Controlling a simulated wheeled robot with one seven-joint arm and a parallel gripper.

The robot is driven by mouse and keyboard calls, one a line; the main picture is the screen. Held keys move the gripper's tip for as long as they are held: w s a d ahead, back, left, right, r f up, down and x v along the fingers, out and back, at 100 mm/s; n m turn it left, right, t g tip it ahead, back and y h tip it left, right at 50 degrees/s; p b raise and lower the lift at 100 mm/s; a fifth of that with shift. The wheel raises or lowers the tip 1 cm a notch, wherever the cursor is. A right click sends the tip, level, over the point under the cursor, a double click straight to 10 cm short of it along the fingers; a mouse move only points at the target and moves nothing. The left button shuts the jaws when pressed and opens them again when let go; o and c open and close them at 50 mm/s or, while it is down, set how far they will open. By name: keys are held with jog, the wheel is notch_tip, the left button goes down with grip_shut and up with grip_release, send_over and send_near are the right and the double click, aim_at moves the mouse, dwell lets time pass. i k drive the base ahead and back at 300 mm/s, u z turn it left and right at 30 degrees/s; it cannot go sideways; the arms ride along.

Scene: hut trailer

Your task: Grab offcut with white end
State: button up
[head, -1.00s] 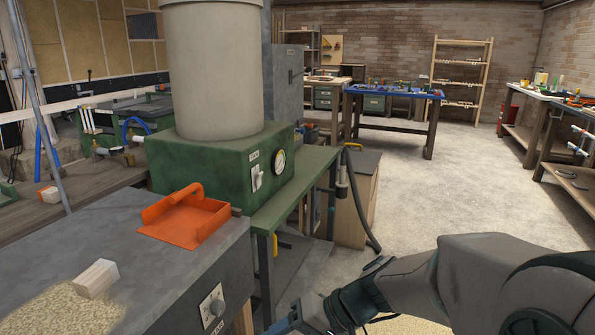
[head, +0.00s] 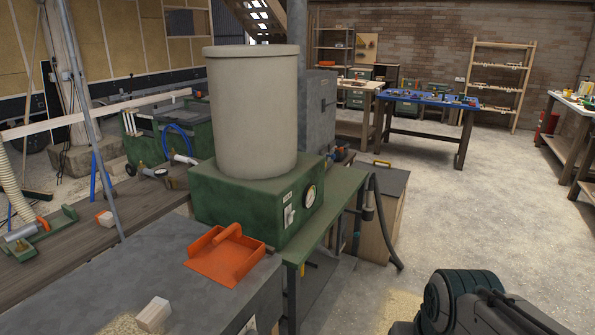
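A small pale wood offcut (head: 154,313) lies on the grey bench top (head: 135,272) at the lower left, on loose sawdust. Its faces look whitish, but I cannot tell for sure whether one end is painted white. A second small offcut (head: 105,218) lies farther back on the brown plank bench, near a thin metal pole, and shows a reddish end. My gripper is outside the view; only part of my arm shows at the lower right, well away from both offcuts.
An orange scoop (head: 226,257) lies behind the near offcut. A green machine (head: 237,209) with a large beige drum (head: 252,112) stands beyond it. A black hose (head: 378,225) hangs beside a wooden cabinet (head: 385,215). The concrete floor (head: 450,215) at right is mostly open.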

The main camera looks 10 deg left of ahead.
aim_at(155, 314)
jog(key=u, duration=1.05)
jog(key=i, duration=1.2)
jog(key=u, duration=0.65)
